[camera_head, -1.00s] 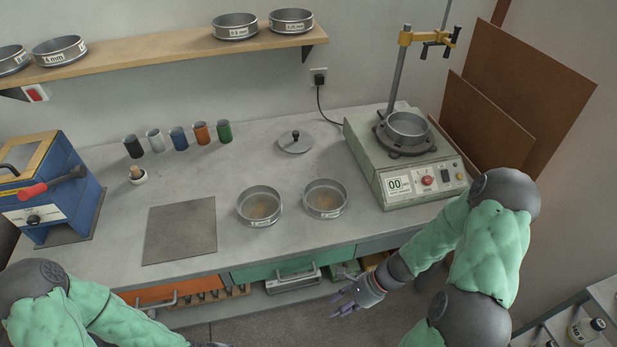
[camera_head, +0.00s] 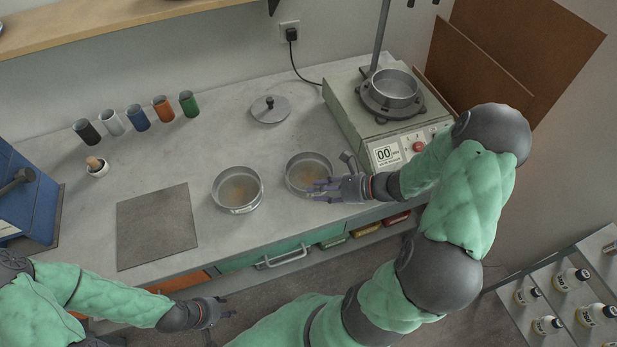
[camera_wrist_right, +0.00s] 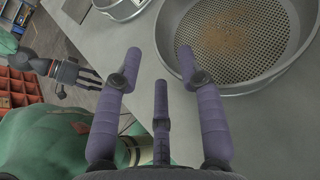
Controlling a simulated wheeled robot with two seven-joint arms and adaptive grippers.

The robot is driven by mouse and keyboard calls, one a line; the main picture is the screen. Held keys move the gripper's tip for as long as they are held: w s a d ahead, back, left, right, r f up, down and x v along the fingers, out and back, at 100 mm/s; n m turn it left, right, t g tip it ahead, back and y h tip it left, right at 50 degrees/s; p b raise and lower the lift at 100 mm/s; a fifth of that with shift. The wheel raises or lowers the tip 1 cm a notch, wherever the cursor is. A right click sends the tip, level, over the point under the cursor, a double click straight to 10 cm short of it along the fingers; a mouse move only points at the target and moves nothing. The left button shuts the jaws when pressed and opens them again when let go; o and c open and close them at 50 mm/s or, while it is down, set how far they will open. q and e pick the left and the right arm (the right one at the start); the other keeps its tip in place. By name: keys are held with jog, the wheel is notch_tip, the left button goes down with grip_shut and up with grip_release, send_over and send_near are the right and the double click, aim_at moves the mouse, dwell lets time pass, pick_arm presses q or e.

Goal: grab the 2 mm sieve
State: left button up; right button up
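Two round metal sieves stand on the bench near its front edge, a left sieve (camera_head: 223,202) and a right sieve (camera_head: 293,188), each with brown grains on its mesh. Their size labels cannot be read now. My right gripper (camera_head: 322,188) is at the front right rim of the right sieve, fingers spread and empty. In the right wrist view, the right sieve (camera_wrist_right: 207,35) fills the upper right, and a fingertip of the right gripper (camera_wrist_right: 159,58) overlaps its rim; contact cannot be judged. My left gripper (camera_head: 224,308) is open and empty in front of the bench.
A sieve shaker (camera_head: 345,105) with a pan (camera_head: 388,85) stands at the back right. A lid (camera_head: 270,110), several coloured cups (camera_head: 138,118) and a grey mat (camera_head: 157,225) are on the bench. A bottle rack (camera_head: 545,300) is at lower right.

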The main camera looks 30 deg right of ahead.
aim_at(303, 196)
jog(key=shift+b+x, duration=1.15)
jog(key=shift+x, duration=1.55)
jog(key=shift+a+r, duration=0.1)
grip_shut()
